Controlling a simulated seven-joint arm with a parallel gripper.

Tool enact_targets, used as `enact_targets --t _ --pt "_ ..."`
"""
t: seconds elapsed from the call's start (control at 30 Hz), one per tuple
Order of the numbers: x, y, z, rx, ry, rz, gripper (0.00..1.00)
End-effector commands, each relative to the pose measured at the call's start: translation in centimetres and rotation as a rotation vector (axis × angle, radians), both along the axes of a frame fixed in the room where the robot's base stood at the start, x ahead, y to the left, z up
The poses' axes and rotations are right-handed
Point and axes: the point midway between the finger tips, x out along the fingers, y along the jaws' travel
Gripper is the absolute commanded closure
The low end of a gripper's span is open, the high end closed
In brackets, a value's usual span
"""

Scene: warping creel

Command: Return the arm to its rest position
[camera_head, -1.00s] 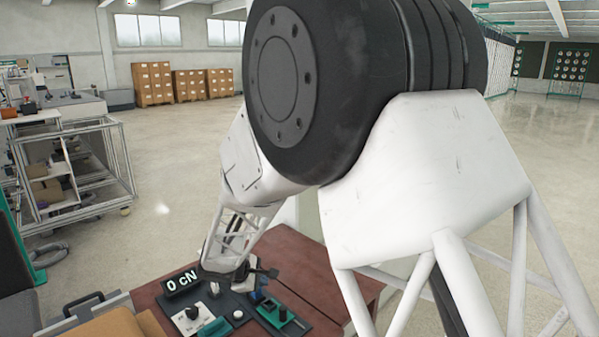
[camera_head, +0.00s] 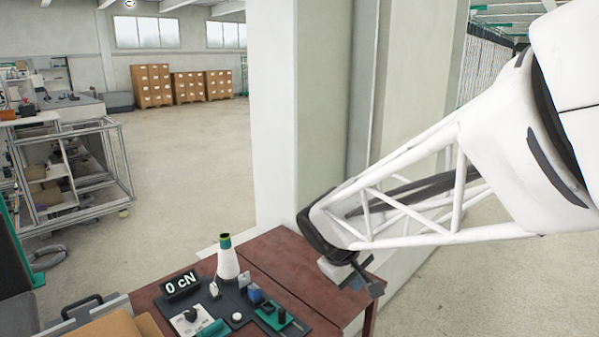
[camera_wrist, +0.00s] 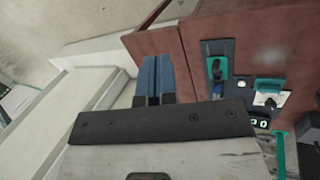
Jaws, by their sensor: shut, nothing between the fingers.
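My gripper (camera_head: 361,277) is above the right end of the reddish-brown table (camera_head: 283,248) in the head view, apart from the things on it. In the wrist view my gripper (camera_wrist: 153,78) shows two blue fingers side by side, shut and empty. On the table a dark panel (camera_head: 207,304) carries a "0 cN" display (camera_head: 181,284), a white knob and small blue and green parts. A white cone with a green top (camera_head: 227,260) stands upright at the back of the panel.
A pale pillar (camera_head: 275,120) rises behind the table, close to my arm. A metal frame shelf (camera_head: 70,180) stands at the left. Cardboard boxes (camera_head: 153,85) are stacked by the far wall. A brown carton (camera_head: 115,325) is at the front left. Open floor lies between.

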Motion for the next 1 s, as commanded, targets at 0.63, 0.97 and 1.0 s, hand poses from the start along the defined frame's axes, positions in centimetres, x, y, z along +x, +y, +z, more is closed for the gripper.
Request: enact_targets --t 0.63,0.97,1.0 --pt "-15.2 -6.5 3.6 0.32 -0.092 -0.412 1.0" --pt "-20.1 -7.2 3.7 0.437 -0.131 -0.54 1.0" --pt "-20.4 -7.2 3.7 0.444 -0.132 -0.547 1.0"
